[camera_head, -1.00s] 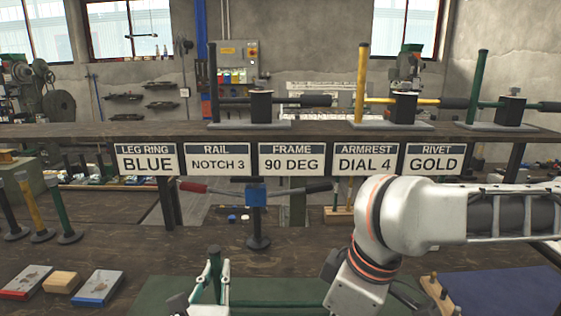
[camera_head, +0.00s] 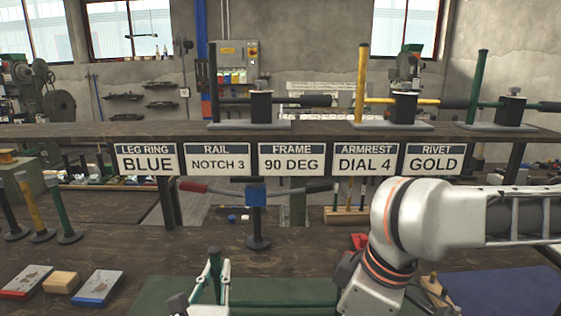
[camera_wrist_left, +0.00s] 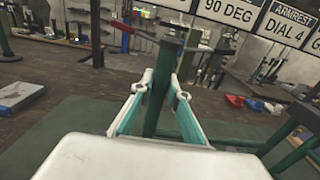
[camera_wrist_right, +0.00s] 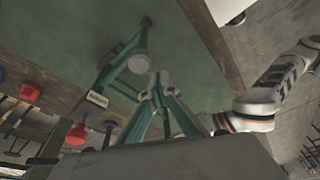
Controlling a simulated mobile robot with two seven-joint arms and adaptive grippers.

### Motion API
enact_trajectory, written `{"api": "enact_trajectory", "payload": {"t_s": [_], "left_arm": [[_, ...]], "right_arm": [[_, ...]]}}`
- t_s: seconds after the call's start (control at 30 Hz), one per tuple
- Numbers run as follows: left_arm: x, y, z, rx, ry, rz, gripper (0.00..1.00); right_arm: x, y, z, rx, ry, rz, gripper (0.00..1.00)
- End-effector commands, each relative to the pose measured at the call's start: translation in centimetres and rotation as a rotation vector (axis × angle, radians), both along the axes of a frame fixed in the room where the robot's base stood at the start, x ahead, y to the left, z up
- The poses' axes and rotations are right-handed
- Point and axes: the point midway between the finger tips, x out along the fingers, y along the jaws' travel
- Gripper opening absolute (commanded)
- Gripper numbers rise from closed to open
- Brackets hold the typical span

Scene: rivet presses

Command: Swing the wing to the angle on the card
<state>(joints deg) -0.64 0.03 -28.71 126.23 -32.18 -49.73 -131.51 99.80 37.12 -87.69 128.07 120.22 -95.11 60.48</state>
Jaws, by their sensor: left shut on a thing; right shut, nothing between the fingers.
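The card row carries a FRAME card reading 90 DEG (camera_head: 291,160); it also shows in the left wrist view (camera_wrist_left: 229,11). My left gripper (camera_head: 217,268) is at the bottom of the head view. In the left wrist view its fingers (camera_wrist_left: 160,88) are shut on a green upright post (camera_wrist_left: 157,108). A green bar (camera_head: 285,303) runs low to the right over the green mat. In the right wrist view, my right gripper (camera_wrist_right: 158,84) is shut and empty, close to a round pale end (camera_wrist_right: 138,64) of the green frame (camera_wrist_right: 115,70). I cannot tell whether they touch. The wing's angle is unclear.
A shelf (camera_head: 150,130) with several coloured post assemblies stands behind the cards. A blue clamp stand (camera_head: 257,205) is beyond the mat. A blue mat (camera_head: 500,295) is at right.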

Motion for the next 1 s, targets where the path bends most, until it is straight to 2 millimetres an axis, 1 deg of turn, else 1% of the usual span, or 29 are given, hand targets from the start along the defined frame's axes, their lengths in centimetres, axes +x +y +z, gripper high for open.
{"api": "enact_trajectory", "payload": {"t_s": [0.27,0.67,1.0], "left_arm": [[0.0,0.0,0.2,-0.004,-0.004,-0.001,0.00],[0.0,0.0,0.2,-0.004,-0.004,-0.001,0.00],[0.0,0.0,0.2,-0.004,-0.004,-0.001,0.00]], "right_arm": [[0.0,0.4,0.0,0.000,0.000,0.001,0.00],[0.0,2.4,0.1,-0.001,-0.001,0.002,0.00],[0.0,2.5,0.1,0.000,-0.001,0.000,0.00]]}}
